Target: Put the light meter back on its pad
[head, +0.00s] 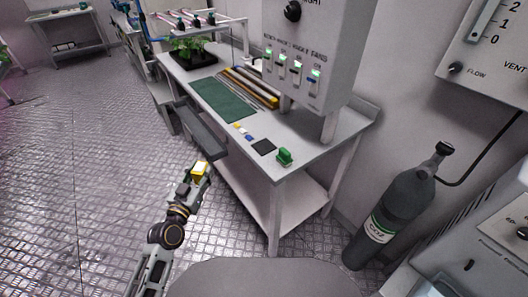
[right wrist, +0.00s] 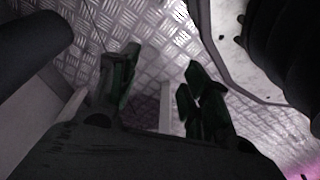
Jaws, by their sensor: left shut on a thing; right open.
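The white bench (head: 312,151) carries a green object (head: 285,157) right of the pad, small coloured blocks (head: 243,132), and a green mat (head: 223,99). A control box (head: 312,55) overhangs its back. A grey gas cylinder (head: 393,215) stands at right. Open floor lies left.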

